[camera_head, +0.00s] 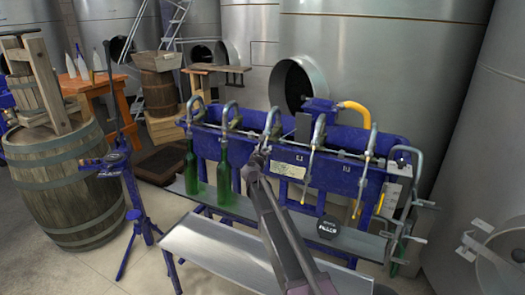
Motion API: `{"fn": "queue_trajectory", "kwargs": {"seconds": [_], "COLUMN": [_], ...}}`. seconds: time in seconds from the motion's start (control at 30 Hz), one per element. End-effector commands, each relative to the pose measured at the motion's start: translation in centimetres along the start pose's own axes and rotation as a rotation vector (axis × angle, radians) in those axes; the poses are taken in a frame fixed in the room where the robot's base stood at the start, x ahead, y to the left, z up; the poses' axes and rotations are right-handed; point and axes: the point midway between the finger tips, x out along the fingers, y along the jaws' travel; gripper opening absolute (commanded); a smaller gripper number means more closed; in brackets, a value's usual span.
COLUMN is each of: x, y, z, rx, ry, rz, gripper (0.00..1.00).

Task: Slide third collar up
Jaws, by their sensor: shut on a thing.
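A blue bottle filler (340,170) carries a row of curved metal spouts. The third spout from the left (271,118) comes down right at my gripper (259,156). My gripper is shut at the lower part of this spout, on what appears to be its collar. The collar itself is mostly hidden by the fingers and too small to make out. My arm reaches up to it from the bottom of the picture. Green bottles stand under the first spout (191,168) and second spout (224,176). No bottle shows under the third spout.
A metal tray (215,250) juts out in front of the filler. A barrel with a press (62,185) stands at left, beside a blue stand (135,215). Steel tanks (390,65) close off the back.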

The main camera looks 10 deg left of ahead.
Motion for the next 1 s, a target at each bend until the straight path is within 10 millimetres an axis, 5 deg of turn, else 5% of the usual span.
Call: {"fn": "queue_trajectory", "kwargs": {"seconds": [0.3, 0.73, 0.77, 0.8, 0.87, 1.0], "x": [1.3, 1.5, 1.5, 1.5, 1.5, 1.4], "y": [0.1, 0.1, 0.1, 0.1, 0.1, 0.1], "z": [2.9, 3.0, 3.0, 3.0, 3.0, 3.0], "rx": [0.000, -0.002, -0.003, -0.002, -0.002, -0.001], "ry": [0.000, -0.001, -0.001, -0.001, -0.001, -0.001], "rz": [-0.001, 0.001, 0.001, 0.001, 0.001, 0.000], "gripper": [0.00, 0.00, 0.53, 0.65, 0.80, 0.80]}}
